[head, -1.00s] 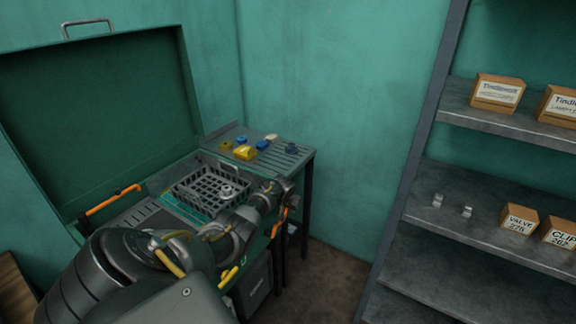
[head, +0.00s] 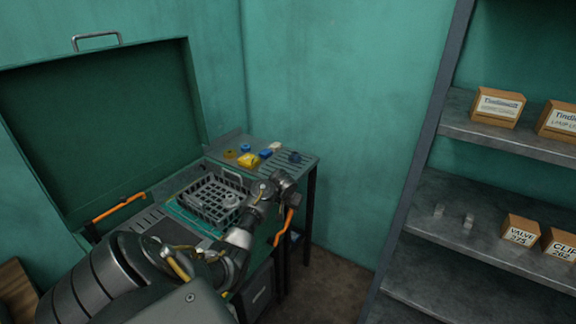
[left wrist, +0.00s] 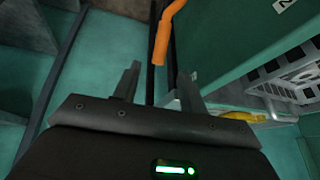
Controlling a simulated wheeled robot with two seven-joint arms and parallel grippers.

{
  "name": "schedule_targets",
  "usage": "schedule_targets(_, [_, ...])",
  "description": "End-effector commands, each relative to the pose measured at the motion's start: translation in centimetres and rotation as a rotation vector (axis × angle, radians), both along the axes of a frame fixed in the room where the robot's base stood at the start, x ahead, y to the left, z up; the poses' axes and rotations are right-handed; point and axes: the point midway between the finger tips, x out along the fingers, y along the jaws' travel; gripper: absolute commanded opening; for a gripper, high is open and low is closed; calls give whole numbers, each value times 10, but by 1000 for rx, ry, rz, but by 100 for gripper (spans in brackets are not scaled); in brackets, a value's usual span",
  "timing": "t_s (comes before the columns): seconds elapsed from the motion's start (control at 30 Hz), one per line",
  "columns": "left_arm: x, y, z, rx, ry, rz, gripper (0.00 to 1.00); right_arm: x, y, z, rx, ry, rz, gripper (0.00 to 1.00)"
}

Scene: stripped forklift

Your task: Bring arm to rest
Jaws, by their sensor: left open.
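My left arm comes in from the lower left in the head view and reaches over the front right part of the green bench cabinet (head: 262,248). Its far end, at the wrist, is just right of a grey basket. The fingers are not clear there. In the left wrist view my left gripper (left wrist: 158,88) has its two fingers spread apart with nothing between them. An orange handle (left wrist: 163,40) shows beyond the fingertips. My right gripper is in neither view.
The grey basket (head: 190,207) sits in the bench, with yellow and blue parts (head: 249,160) behind it. The green lid (head: 110,130) stands open. Shelves (head: 450,190) with cardboard boxes (head: 497,106) stand to the right. Bare floor (head: 325,275) lies between bench and shelves.

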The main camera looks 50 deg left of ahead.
Motion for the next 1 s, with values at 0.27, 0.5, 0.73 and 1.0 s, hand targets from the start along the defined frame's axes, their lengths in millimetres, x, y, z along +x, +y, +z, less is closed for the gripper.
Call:
schedule_targets(0.27, [0,0,0,0,0,0,42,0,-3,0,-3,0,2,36])
schedule_targets(0.5, [0,0,0,0,0,0,42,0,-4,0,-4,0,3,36])
schedule_targets(0.73, [25,1,2,27,-118,-88,42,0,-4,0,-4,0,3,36])
schedule_targets(1.0, [12,-77,-158,49,-181,-288,42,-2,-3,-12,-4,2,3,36])
